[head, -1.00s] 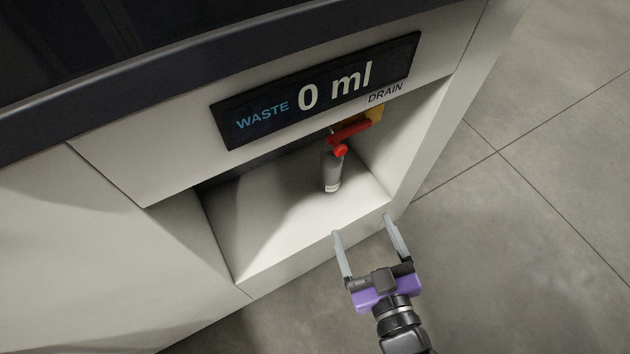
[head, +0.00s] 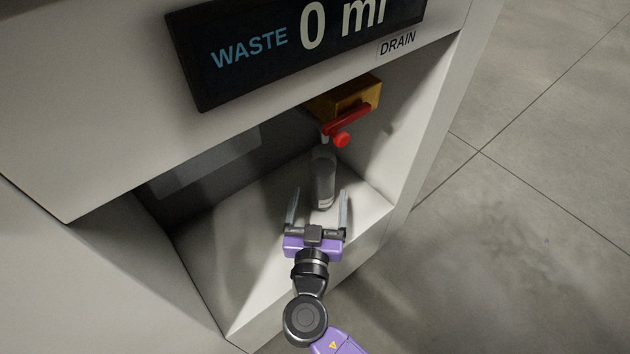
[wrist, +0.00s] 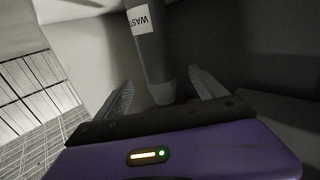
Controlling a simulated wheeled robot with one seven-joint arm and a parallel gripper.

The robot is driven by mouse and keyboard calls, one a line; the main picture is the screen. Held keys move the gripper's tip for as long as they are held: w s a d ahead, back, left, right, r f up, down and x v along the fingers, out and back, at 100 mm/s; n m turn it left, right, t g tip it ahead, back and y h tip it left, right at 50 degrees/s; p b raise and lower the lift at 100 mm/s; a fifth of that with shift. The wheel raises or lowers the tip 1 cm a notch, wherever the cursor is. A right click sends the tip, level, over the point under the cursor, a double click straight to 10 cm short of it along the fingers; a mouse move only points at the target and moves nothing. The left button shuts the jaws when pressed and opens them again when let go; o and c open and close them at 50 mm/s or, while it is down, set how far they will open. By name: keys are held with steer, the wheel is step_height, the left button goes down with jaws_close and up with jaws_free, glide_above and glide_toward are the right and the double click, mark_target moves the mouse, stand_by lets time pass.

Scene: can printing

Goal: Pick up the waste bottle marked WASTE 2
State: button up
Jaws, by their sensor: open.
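A grey bottle (head: 323,178) stands upright in the recess below the drain tap. In the wrist view the bottle (wrist: 152,62) carries a white label (wrist: 139,19) reading "WAS"; the rest of the text, including any number, is not visible. My gripper (head: 319,190) is open and inside the recess, with its two fingers pointing at the bottle. In the wrist view the bottle shows between the two fingers, and they appear apart from it. I cannot tell how far the fingertips reach along the bottle's sides.
The red tap handle (head: 347,119) and yellow drain block (head: 361,94) hang right above the bottle. The recess has a right wall (head: 407,150) and a floor (head: 215,235) with free room to the left. A display (head: 245,55) reads "WASTE 0 ml".

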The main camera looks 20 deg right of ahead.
mark_target(323, 173)
steer(key=shift+b+x, duration=0.75)
steer(key=shift+x, duration=3.15)
jaws_close()
